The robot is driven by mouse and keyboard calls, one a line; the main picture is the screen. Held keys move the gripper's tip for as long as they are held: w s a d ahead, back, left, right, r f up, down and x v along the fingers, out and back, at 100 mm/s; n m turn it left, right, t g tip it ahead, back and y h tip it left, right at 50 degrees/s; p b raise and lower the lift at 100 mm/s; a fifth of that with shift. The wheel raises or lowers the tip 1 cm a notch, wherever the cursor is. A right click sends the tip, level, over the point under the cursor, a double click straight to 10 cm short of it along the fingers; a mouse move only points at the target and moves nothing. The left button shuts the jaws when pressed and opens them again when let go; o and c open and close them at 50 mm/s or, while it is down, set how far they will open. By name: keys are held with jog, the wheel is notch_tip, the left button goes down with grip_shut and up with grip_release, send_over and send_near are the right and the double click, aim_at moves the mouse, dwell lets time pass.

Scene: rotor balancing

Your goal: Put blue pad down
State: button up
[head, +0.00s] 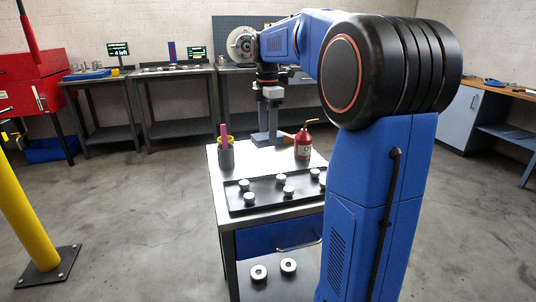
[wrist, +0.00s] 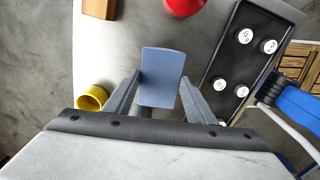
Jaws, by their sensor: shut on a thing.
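The blue pad (wrist: 162,75) is a flat blue-grey slab between the two fingers of my gripper (wrist: 160,92) in the wrist view. My gripper is shut on it. In the head view my gripper (head: 270,112) points down at the far side of the metal work table (head: 232,226), behind the red bottle (head: 303,146). The pad is hard to tell from the fingers there. I cannot tell whether the pad touches the table top.
A black tray (head: 240,207) with several white-topped round pieces lies at the table's near side. A wooden block (wrist: 100,8) lies at the far side.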

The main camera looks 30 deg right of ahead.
aim_at(267, 136)
jog(key=shift+f, duration=3.5)
jog(key=o, duration=0.9)
jog(key=shift+o, duration=0.2)
jog(key=shift+f, duration=0.15)
notch_tip(267, 136, up, 17)
jog(key=shift+s+a+r, duration=0.2)
jog(key=shift+a, duration=0.05)
